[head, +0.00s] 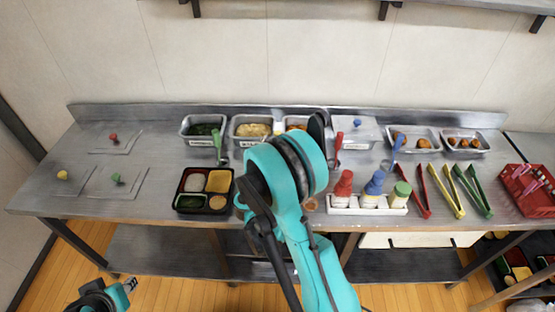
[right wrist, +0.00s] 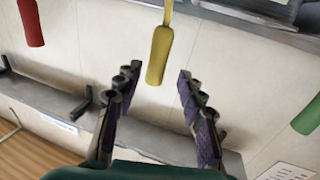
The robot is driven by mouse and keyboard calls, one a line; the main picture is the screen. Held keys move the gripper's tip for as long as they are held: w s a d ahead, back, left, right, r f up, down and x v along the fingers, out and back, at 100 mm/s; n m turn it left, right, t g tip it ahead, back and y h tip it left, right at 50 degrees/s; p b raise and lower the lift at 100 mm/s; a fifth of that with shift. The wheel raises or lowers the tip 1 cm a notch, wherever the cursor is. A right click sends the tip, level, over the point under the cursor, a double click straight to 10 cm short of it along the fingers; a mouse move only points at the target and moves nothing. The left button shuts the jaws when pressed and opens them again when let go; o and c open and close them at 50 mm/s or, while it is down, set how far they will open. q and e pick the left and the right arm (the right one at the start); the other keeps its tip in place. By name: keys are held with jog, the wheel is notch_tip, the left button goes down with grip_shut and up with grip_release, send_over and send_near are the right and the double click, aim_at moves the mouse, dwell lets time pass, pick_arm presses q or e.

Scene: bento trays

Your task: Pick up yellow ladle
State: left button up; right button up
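The yellow ladle's handle (right wrist: 159,55) hangs down from the top of the right wrist view, between the two fingers of my right gripper (right wrist: 155,85). The fingers are spread, with a gap on each side of the handle, and hold nothing.
A green handle (head: 217,137) and a red handle (head: 338,150) stand in the neighbouring pans. A bento tray (head: 206,190) lies left of my right arm. A bottle holder (head: 340,210) and several tongs (head: 448,190) are to its right.

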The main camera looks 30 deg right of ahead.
jog(key=x, duration=0.8)
jog(key=shift+s+d+f, duration=0.2)
grip_shut()
